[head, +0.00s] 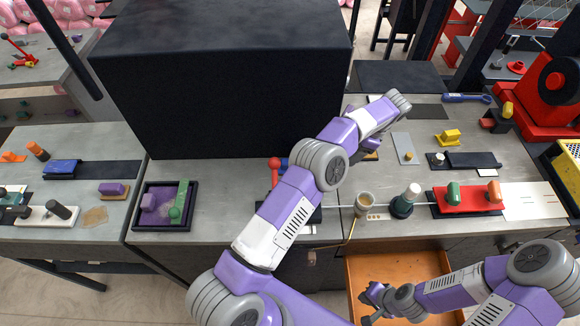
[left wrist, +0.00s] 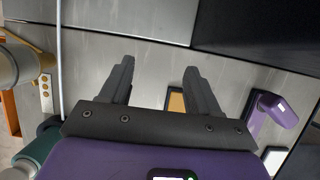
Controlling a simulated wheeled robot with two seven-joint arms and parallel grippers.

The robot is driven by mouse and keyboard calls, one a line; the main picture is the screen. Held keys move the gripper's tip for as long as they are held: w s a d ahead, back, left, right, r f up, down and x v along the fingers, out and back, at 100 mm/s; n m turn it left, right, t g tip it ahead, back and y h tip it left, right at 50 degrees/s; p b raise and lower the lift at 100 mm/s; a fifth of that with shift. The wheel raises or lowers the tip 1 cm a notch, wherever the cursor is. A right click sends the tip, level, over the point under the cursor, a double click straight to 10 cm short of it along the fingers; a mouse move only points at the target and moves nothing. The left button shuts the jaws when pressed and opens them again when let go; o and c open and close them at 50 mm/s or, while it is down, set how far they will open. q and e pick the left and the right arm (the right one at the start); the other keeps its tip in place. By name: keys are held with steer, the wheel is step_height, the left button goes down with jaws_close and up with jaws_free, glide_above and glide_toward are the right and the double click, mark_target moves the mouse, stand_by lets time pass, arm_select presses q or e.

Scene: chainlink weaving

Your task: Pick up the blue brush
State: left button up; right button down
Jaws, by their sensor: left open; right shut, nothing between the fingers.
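Two blue things could be the brush, and I cannot tell which. One is a long blue-handled tool (head: 466,98) at the back right of the table in the head view. The other is a short blue block (head: 62,168) on the left table. No gripper touches either. My left arm reaches across the middle; its gripper is mostly hidden behind the arm in the head view. In the left wrist view the left gripper (left wrist: 157,90) is open and empty above the grey tabletop. My right gripper (head: 372,302) is shut and empty over the open drawer.
A wooden drawer (head: 400,265) is open below. A purple tray (head: 165,206) sits left.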

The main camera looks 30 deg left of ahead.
arm_select(q)
steer(key=shift+s+a, duration=0.35)
steer(key=s+a, duration=0.2)
steer(key=a, duration=0.2)
steer(key=s+a, duration=0.3)
steer(key=a, duration=0.2)
steer(key=s+a, duration=0.3)
steer(key=a, duration=0.1)
steer(key=shift+a, duration=0.15)
steer(key=x, duration=0.4)
steer(key=shift+s+a+r, duration=0.1)
steer(key=shift+s+a, duration=0.2)
steer(key=shift+a, duration=0.1)
steer(key=shift+a+f, duration=0.2)
steer(key=shift+f, duration=0.35)
steer(key=c, duration=1.1)
